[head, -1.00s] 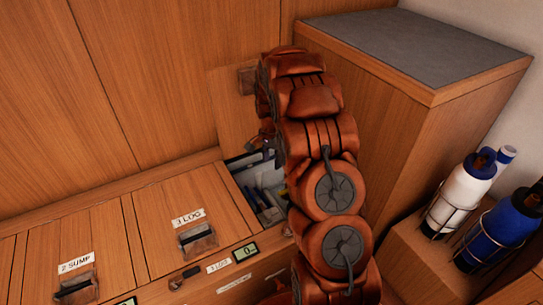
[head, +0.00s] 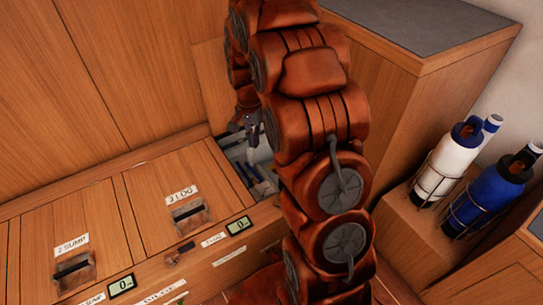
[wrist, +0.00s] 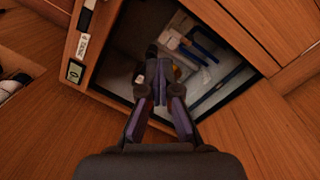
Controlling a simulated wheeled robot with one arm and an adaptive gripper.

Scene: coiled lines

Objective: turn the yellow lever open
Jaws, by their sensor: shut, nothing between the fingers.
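My gripper (head: 250,122) is over an open compartment (head: 234,152) in the wooden bench, its fingers pointing down. In the wrist view the fingers (wrist: 157,68) are shut with nothing held, above the compartment's dark interior. I cannot make out a yellow lever in either current view; the fingers and my arm hide part of the opening. Blue-handled tools (wrist: 205,44) and pale items lie inside, to the right of the fingers. I cannot tell whether the fingers touch anything.
Closed hatches labelled LOG (head: 160,190) and SUMP (head: 60,245) lie to the left. An open wooden lid (head: 211,80) stands behind the compartment. A tall grey-topped cabinet (head: 440,35) is right of it. White (head: 455,155) and blue (head: 490,195) bottles stand in wire holders farther right.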

